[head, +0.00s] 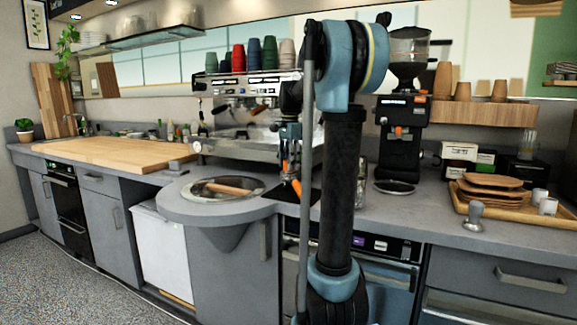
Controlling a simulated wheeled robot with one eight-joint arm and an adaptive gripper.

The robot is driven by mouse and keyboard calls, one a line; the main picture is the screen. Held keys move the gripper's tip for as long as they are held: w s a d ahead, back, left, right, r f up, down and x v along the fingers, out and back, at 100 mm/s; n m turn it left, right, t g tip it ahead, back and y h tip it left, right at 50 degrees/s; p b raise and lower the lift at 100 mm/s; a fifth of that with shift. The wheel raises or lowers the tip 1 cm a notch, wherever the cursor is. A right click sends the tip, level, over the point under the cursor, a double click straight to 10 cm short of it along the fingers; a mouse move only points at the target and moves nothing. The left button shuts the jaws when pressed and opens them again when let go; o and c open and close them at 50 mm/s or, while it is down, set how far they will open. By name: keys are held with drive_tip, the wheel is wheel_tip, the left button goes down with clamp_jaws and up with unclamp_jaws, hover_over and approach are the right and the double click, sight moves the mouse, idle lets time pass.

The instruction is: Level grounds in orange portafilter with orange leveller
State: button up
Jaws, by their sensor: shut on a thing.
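My gripper (287,157) points down over the counter in front of the espresso machine, partly hidden by my own arm. It is shut on a small orange thing (285,166). This could be the orange leveller, but it is too small to tell. Just below and to the right, a slanted orange handle-like piece (297,187) shows above a black mat (290,194). It may be the orange portafilter's handle. The portafilter's basket and the grounds cannot be made out, and I cannot tell whether the held thing touches the portafilter.
The espresso machine (240,150) stands behind the gripper. A round sunken bin (200,190) with a wooden bar lies left of it. A coffee grinder (400,140) stands to the right. A wooden tray (480,215) and a metal tamper-like piece (475,215) are farther right.

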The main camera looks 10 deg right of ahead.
drive_tip(key=shift+r, duration=2.75)
